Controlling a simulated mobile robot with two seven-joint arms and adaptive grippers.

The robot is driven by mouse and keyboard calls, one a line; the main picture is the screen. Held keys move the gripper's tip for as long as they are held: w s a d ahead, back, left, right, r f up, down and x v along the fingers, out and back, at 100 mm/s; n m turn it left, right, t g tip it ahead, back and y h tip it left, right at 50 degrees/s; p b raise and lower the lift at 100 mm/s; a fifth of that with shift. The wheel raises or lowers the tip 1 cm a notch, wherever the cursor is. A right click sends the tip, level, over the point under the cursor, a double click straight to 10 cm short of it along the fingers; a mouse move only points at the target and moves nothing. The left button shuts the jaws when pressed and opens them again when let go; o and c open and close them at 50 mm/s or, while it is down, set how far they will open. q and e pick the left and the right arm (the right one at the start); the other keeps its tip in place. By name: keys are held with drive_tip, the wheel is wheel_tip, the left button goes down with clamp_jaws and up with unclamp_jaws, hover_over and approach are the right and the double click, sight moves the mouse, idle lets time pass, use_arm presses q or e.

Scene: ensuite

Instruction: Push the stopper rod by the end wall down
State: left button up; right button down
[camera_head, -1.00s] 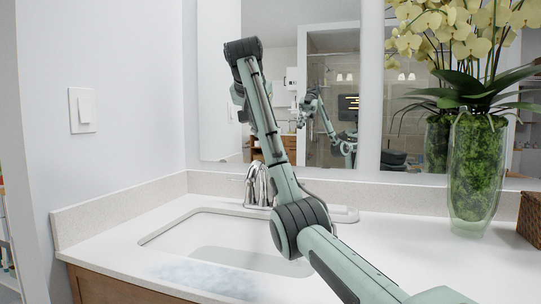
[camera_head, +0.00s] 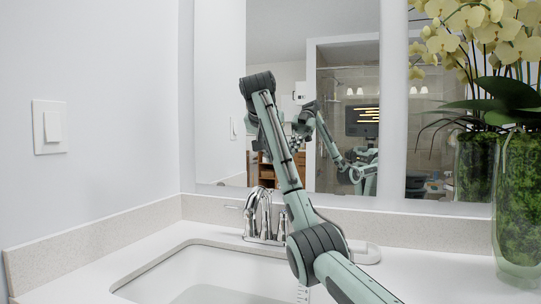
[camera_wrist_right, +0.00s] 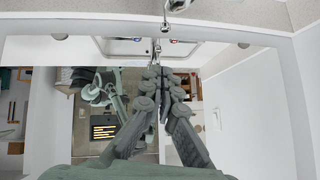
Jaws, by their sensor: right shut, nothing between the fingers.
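The chrome faucet (camera_head: 262,215) stands at the back of the sink, partly behind my right arm. I cannot make out the stopper rod in the head view. In the right wrist view a small chrome knob on a thin stem, probably the stopper rod (camera_wrist_right: 165,27), shows at the top, beside part of the faucet (camera_wrist_right: 180,4). My right gripper (camera_wrist_right: 158,74) is shut and empty, with its fingertips below that knob in the picture and apart from it. In the head view the gripper cannot be made out clearly. My left gripper is not in view.
The mirror (camera_head: 280,50) behind the counter reflects my arm and the room. The sink basin (camera_head: 190,272) lies in front of the faucet. A glass vase (camera_head: 517,205) with orchids stands on the right. The end wall (camera_head: 110,130) and backsplash bound the left side.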

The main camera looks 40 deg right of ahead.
sight(272, 194)
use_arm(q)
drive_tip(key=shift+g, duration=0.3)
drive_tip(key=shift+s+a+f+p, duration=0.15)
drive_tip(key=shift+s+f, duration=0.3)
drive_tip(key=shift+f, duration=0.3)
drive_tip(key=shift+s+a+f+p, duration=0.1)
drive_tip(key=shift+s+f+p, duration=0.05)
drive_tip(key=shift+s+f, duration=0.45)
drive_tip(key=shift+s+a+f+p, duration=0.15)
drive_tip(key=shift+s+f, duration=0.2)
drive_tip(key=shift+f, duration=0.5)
use_arm(e)
drive_tip(key=w+d+f, duration=0.3)
drive_tip(key=f, duration=0.5)
drive_tip(key=shift+w+d+f, duration=0.2)
drive_tip(key=shift+w+d, duration=0.15)
wheel_tip(272, 194, down, 3)
drive_tip(key=shift+r+b, duration=0.15)
drive_tip(key=shift+b, duration=0.35)
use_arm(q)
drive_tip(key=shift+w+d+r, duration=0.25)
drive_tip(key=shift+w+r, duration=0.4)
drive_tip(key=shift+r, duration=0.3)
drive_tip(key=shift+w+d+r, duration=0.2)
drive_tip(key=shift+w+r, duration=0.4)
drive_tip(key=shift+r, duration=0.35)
use_arm(e)
drive_tip(key=shift+f, duration=0.25)
